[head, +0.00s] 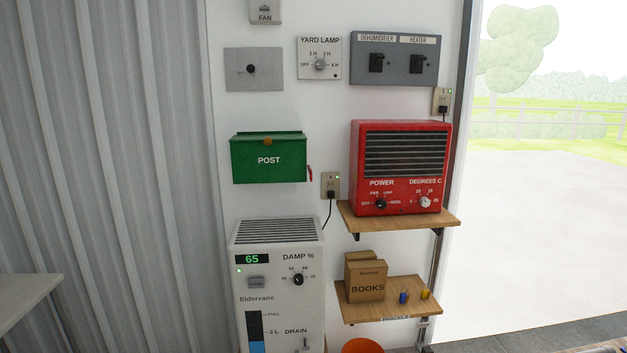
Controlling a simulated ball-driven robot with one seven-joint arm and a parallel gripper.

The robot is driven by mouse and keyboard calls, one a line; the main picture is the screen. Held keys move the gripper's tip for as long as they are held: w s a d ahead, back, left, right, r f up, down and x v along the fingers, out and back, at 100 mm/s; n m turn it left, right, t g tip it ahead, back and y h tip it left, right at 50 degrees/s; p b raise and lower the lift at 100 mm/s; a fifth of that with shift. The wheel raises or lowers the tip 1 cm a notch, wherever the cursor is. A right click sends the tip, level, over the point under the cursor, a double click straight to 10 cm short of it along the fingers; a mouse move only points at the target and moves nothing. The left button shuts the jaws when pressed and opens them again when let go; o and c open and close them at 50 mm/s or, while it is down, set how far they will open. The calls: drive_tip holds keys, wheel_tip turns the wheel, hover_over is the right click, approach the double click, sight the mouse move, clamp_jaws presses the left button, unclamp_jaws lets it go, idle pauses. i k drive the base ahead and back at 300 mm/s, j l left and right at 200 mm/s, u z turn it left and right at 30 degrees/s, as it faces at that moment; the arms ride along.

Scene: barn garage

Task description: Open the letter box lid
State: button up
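The letter box (269,164) is a green box marked POST, fixed to the white wall left of centre in the head view. Its lid (268,136) is the green top edge and looks closed. A small round brown knob (267,142) sits at the lid's front middle. A small red piece (310,173) shows at the box's lower right side. My gripper is not in view.
A white dehumidifier (278,285) stands below the letter box. A red heater (400,167) sits on a wooden shelf (446,219) to the right. A lower shelf (385,312) holds a BOOKS carton (366,280). Wall switch panels (395,60) hang above. Open doorway at right.

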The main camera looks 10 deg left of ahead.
sight(268, 139)
drive_tip(key=i+j, duration=0.4)
drive_tip(key=i, duration=0.15)
drive_tip(key=i+j, duration=0.45)
drive_tip(key=i, duration=0.15)
